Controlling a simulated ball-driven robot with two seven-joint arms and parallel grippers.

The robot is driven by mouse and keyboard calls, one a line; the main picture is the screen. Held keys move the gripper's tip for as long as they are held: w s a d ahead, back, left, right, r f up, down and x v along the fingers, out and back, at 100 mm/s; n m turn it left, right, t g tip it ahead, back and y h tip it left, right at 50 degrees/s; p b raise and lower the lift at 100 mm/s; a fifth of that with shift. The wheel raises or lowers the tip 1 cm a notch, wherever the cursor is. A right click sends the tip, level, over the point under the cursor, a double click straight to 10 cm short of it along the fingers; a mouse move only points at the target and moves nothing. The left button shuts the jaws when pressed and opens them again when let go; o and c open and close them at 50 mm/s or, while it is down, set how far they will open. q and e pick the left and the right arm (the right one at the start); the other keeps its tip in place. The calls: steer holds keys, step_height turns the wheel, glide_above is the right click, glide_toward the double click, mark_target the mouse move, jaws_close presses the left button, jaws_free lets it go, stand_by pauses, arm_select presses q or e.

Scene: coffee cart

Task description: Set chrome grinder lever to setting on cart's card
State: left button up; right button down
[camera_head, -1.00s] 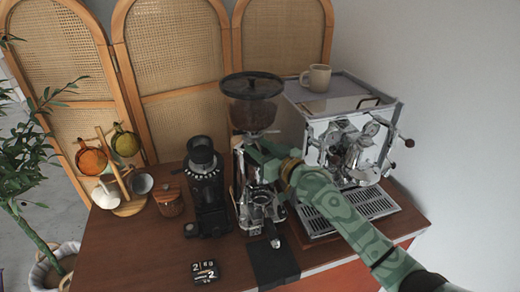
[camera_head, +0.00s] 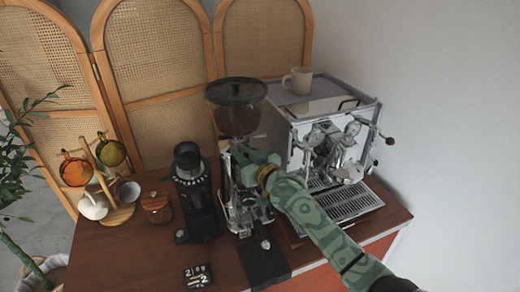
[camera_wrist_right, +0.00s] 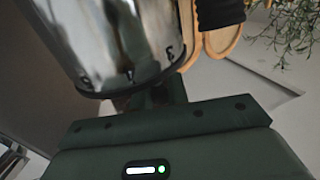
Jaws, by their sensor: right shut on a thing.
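The chrome grinder (camera_head: 232,200), with a dark bean hopper (camera_head: 236,118) on top, stands on the cart between a black grinder and the espresso machine. My right gripper (camera_head: 240,155) is at the grinder's upper body just below the hopper, shut on what seems to be its lever, which the fingers hide. In the right wrist view, the grinder's shiny body (camera_wrist_right: 110,40) with dark marks along its lower rim is close to the gripper's fingers (camera_wrist_right: 158,95). A small black card (camera_head: 197,277) with white digits lies at the cart's front; its digits are too small to read surely. My left gripper is out of view.
The black grinder (camera_head: 195,195) stands left of the chrome one. The espresso machine (camera_head: 325,140), with a mug (camera_head: 298,80) on top, is close on the right. A wooden jar (camera_head: 157,207) and a cup stand (camera_head: 119,212) are at left. A black mat (camera_head: 264,265) lies in front.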

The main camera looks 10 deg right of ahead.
steer(key=shift+a+r, duration=0.15)
steer(key=shift+a, duration=0.5)
steer(key=shift+w+a+p, duration=0.25)
steer(key=shift+a+p, duration=0.15)
steer(key=shift+a, duration=0.4)
steer(key=c, duration=1.5)
jaws_free()
steer(key=shift+o, duration=0.6)
steer(key=shift+w, duration=0.15)
steer(key=shift+d, duration=0.1)
steer(key=p+v, duration=0.1)
steer(key=v, duration=1.5)
